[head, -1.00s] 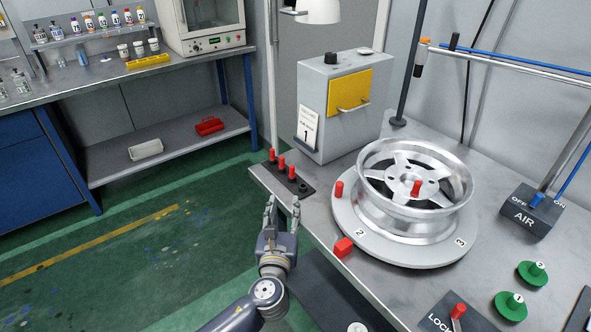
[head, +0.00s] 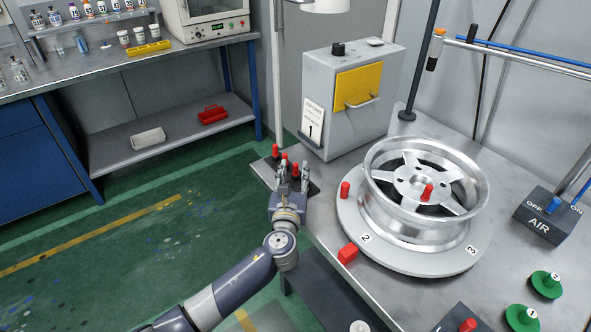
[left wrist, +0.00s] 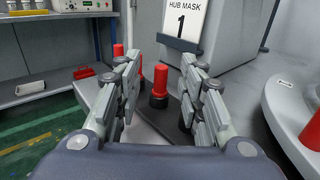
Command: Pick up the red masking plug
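Several red masking plugs stand in a row on a dark rack strip at the left corner of the bench; one of them (head: 275,150) shows clear of my gripper. My left gripper (head: 294,164) is open at the rack, with the nearer plugs partly hidden by its fingers. In the left wrist view, one upright red plug (left wrist: 160,80) on a dark base shows between the open fingers (left wrist: 160,75), apart from both. Another red plug (left wrist: 118,51) stands farther back by the left finger. My right gripper is not in view.
A grey box (head: 348,100) with a yellow panel and a "HUB MASK 1" card stands behind the rack. To the right, a wheel (head: 425,235) sits on a round turntable (head: 375,255). Other red plugs stand on the turntable (head: 345,190) and at the wheel hub (head: 427,192).

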